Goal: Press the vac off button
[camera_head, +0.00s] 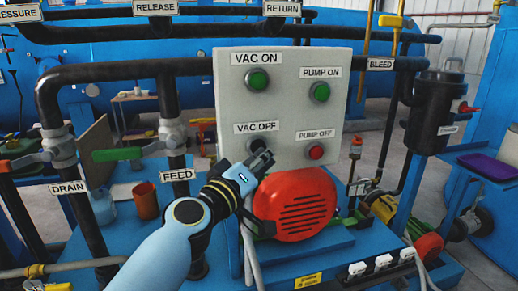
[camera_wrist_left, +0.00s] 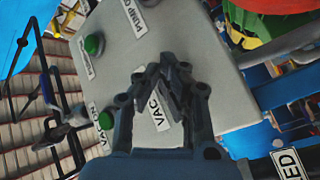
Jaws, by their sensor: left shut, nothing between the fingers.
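A grey control box (camera_head: 288,108) faces me with four labelled buttons. The vac off label (camera_head: 256,127) is at its lower left, and a dark round shape, seemingly the vac off button (camera_head: 256,145), shows just under it. My left gripper (camera_head: 263,160) is shut and empty, its tips just below that button in the head view; I cannot tell whether they touch the box. In the left wrist view the shut fingers (camera_wrist_left: 162,72) cross the box face and partly cover the vac off label (camera_wrist_left: 158,112); the button is hidden there. My right gripper is not in view.
The green vac on button (camera_head: 258,80) is above, the green pump on button (camera_head: 320,92) upper right, and the red pump off button (camera_head: 316,152) close to the right. A red round motor cover (camera_head: 296,205) sits below the box. Pipes with a green-handled valve (camera_head: 118,154) stand left.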

